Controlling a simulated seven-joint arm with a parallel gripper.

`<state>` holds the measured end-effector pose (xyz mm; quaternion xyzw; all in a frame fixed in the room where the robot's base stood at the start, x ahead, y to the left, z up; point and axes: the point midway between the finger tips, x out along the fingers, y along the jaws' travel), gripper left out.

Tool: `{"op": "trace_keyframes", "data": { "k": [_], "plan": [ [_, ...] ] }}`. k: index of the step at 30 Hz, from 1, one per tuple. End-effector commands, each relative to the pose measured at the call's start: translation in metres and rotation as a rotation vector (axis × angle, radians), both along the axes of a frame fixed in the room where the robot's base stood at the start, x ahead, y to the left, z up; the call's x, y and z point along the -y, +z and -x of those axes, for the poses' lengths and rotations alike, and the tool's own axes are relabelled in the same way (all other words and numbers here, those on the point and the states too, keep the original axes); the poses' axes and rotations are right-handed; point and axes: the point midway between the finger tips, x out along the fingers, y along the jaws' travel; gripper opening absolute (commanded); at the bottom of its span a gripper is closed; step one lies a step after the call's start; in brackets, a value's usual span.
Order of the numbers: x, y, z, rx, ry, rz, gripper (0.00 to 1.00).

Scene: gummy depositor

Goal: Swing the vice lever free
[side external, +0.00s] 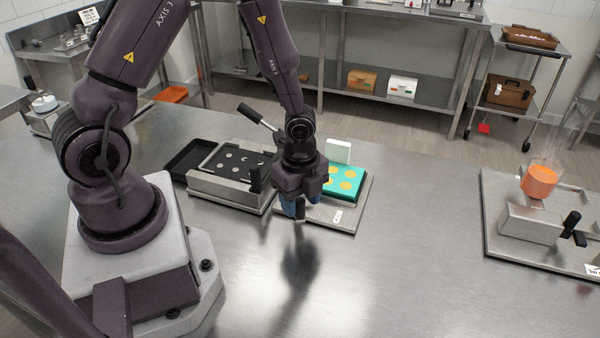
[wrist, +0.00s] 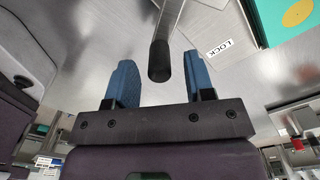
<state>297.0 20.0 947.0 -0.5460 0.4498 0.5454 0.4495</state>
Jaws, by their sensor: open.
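A lever, a grey rod with a black rounded grip (wrist: 160,62), shows in the wrist view between my two blue fingers, with visible gaps on both sides. In the side external view, its dark end (side external: 300,213) shows below my gripper (side external: 295,206), which is open and points down at the front of a plate fixture. The fixture's base plate (side external: 347,222) carries a small printed label and a teal mould (side external: 345,183) with orange rounds. My gripper hides the lever's pivot and most of its rod in the side external view.
A metal frame (side external: 228,192) with a dark perforated plate stands left of the teal mould, with a slanted black-gripped handle (side external: 249,113) behind. A black tray (side external: 190,158) lies further left. A second fixture (side external: 528,224) stands at right. The front table is clear.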

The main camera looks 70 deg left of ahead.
Motion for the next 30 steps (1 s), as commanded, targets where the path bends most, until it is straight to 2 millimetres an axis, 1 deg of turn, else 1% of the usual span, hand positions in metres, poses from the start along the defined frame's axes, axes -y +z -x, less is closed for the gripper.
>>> {"op": "trace_keyframes", "data": {
  "k": [1,9,12,15,18,21,30],
  "plan": [
    [-0.001,0.01,0.0,0.005,0.004,-0.001,0.49],
    [-0.001,0.069,0.0,0.006,0.003,-0.003,0.49],
    [-0.001,0.087,0.0,0.004,0.003,-0.004,0.49],
    [-0.001,0.102,0.0,0.004,0.001,-0.004,0.49],
    [-0.001,0.11,0.0,0.002,0.0,-0.004,0.49],
    [0.0,0.114,0.0,0.0,0.0,-0.002,0.49],
    [0.0,0.115,0.0,-0.001,0.0,-0.001,0.49]
  ]
}}
